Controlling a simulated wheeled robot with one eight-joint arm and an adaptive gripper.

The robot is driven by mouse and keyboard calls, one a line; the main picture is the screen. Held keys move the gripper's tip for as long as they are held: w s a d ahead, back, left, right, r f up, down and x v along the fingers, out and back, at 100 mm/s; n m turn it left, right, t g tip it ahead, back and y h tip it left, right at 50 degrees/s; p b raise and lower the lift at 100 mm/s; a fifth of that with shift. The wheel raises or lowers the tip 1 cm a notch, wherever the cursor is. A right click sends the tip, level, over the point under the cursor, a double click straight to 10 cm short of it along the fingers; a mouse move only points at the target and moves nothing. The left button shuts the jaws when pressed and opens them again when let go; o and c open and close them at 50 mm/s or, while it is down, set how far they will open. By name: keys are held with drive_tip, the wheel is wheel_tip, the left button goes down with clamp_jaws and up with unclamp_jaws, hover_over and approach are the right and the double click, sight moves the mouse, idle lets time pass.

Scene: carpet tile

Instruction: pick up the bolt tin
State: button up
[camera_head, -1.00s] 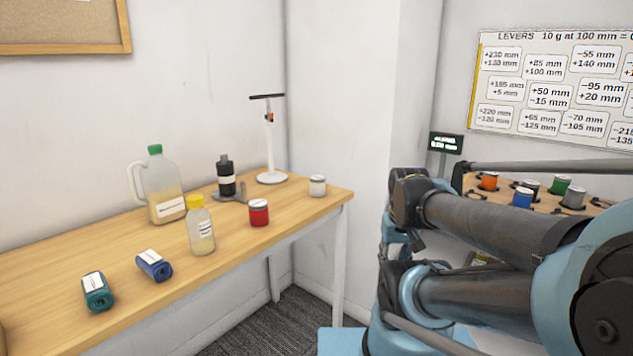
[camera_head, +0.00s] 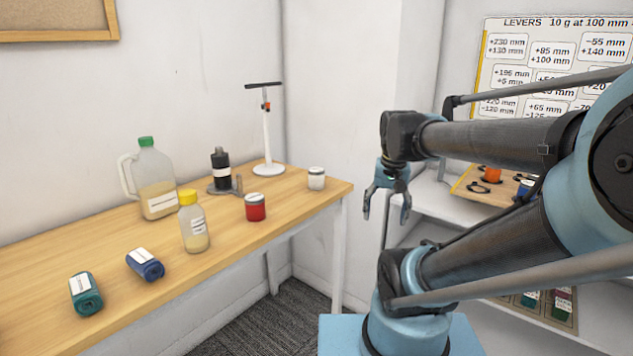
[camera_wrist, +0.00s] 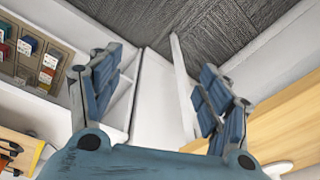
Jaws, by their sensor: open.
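I cannot read a label that marks out the bolt tin. Two small lidded tins stand upright near the right end of the wooden table: a red tin (camera_head: 256,207) with a pale lid and a white tin (camera_head: 316,178) behind it to the right. An orange tin (camera_head: 491,174) and a blue tin (camera_head: 525,188) stand on a wooden board at the right, partly hidden by my arm. My gripper (camera_head: 386,210) hangs fingers down, right of the table's end, apart from every tin. In the wrist view, its fingers (camera_wrist: 160,78) are spread with nothing between them.
On the table (camera_head: 215,258) are a green-capped jug (camera_head: 155,190), yellow-capped bottle (camera_head: 194,228), black bottle (camera_head: 221,172), white stand (camera_head: 267,140), and blue (camera_head: 145,264) and teal (camera_head: 85,294) containers. White shelving (camera_head: 440,205) stands behind my arm. The wrist view shows a rack (camera_wrist: 50,65).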

drive_tip(key=w+a+r+m+g, duration=0.1)
drive_tip(key=w+a+r+m, duration=0.25)
drive_tip(key=w+r, duration=0.3)
drive_tip(key=w+a+r+m, duration=0.2)
drive_tip(key=w+a+r, duration=0.25)
drive_tip(key=w, duration=0.25)
wheel_tip(320, 180, up, 6)
drive_tip(key=m, duration=0.5)
hover_over(316, 169)
drive_tip(key=shift+g, duration=0.4)
drive_tip(key=f, duration=1.1)
drive_tip(key=shift+s+d+f, duration=0.25)
drive_tip(key=shift+s, duration=0.15)
drive_tip(key=shift+w+a+f, duration=0.1)
drive_tip(key=shift+f, duration=1.25)
drive_tip(key=shift+w+a+f, duration=0.1)
drive_tip(key=shift+f, duration=1.2)
drive_tip(key=c, duration=1.3)
